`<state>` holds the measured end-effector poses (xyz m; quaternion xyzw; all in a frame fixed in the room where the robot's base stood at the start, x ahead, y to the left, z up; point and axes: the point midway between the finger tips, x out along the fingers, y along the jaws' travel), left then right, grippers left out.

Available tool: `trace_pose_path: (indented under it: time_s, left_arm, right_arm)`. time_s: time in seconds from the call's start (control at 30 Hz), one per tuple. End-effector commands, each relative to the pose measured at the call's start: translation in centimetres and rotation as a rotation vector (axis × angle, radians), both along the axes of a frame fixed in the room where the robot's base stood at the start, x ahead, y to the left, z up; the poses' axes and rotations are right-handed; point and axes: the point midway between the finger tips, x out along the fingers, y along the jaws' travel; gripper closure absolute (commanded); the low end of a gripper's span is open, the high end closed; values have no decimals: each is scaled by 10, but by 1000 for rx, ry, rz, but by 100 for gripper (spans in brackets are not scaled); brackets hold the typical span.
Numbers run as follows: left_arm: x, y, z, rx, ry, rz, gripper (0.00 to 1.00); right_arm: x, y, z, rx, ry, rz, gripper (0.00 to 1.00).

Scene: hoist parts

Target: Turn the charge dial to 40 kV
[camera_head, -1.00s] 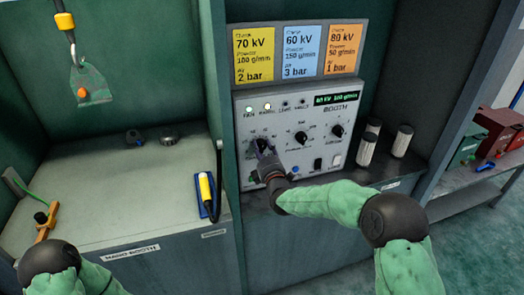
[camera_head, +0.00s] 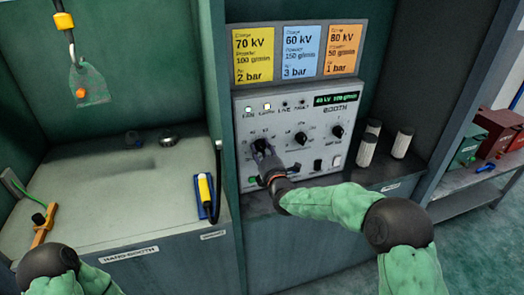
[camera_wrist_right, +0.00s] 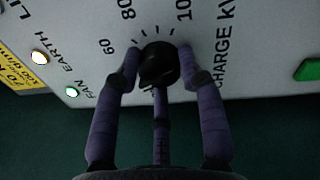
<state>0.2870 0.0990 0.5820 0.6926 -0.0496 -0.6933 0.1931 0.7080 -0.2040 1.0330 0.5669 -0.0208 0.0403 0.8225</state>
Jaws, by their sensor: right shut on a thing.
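The charge dial (camera_wrist_right: 159,64) is a black knob on the pale grey control panel (camera_head: 310,112). In the right wrist view its printed scale shows 60, 80 and 100, with "CHARGE kV" beside it. My right gripper (camera_wrist_right: 158,72) is shut on the dial, its purple fingers around the knob; in the head view the gripper (camera_head: 262,148) covers most of the dial. The knob's pointer cannot be made out clearly. The panel's green display (camera_head: 337,98) seems to read 60 kV 150 g/min. My left arm shows at the lower left; its gripper is not in view.
Two more black knobs (camera_head: 301,138) sit right of the charge dial. Yellow, blue and orange cards (camera_head: 301,51) hang above the panel. White cylinders (camera_head: 400,143) stand on the ledge to the right.

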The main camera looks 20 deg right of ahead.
Motion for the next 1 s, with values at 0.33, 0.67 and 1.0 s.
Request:
trace_pose_path:
  time_s: [0.33,0.67,1.0]
  left_arm:
    - [0,0,0,0,0,0,100]
    - [0,0,0,0,0,0,100]
    - [0,0,0,0,0,0,100]
  right_arm:
    - [0,-1,-2,1,4,-1,46]
    - [0,0,0,1,1,0,37]
    - [-28,-2,-2,1,1,-1,37]
